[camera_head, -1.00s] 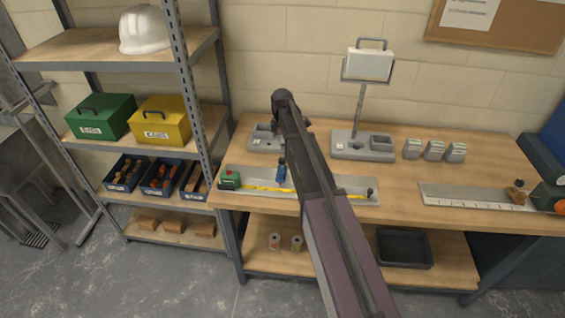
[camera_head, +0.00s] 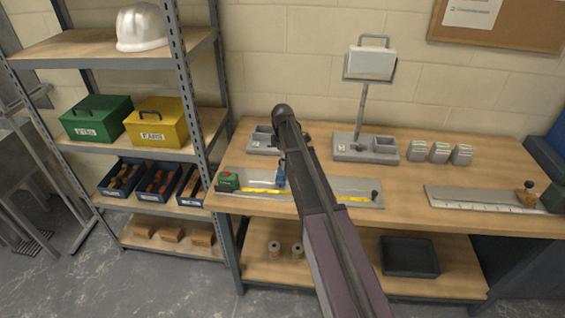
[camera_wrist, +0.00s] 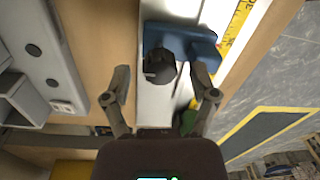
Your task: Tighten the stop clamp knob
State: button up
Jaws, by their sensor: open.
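The blue stop clamp (camera_head: 281,177) sits on a grey rail (camera_head: 350,185) with a yellow tape scale, at the front left of the bench. In the wrist view the clamp (camera_wrist: 190,42) is near the top, with a dark faceted knob (camera_wrist: 160,66) on it. My gripper (camera_wrist: 161,84) is open, its fingers spread to either side below the knob in the picture. No contact with the knob shows. In the head view my arm hides the gripper and part of the rail.
A green block (camera_head: 228,181) stands at the rail's left end and a small dark knob (camera_head: 375,196) at its right end. Grey trays (camera_head: 262,140) lie behind. A lamp stand (camera_head: 365,147) and a second ruled rail (camera_head: 480,198) are to the right.

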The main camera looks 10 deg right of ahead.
dwell(0.3)
grip_shut()
jog(key=shift+m, duration=0.4)
jog(key=m, duration=0.3)
jog(key=shift+s, duration=0.1)
jog(key=m, duration=0.9)
jog(key=shift+f+y, duration=0.1)
jog(key=shift+y, duration=0.2)
jog(key=m, duration=0.5)
jog(key=shift+s+t, duration=0.1)
jog(key=shift+t, duration=0.2)
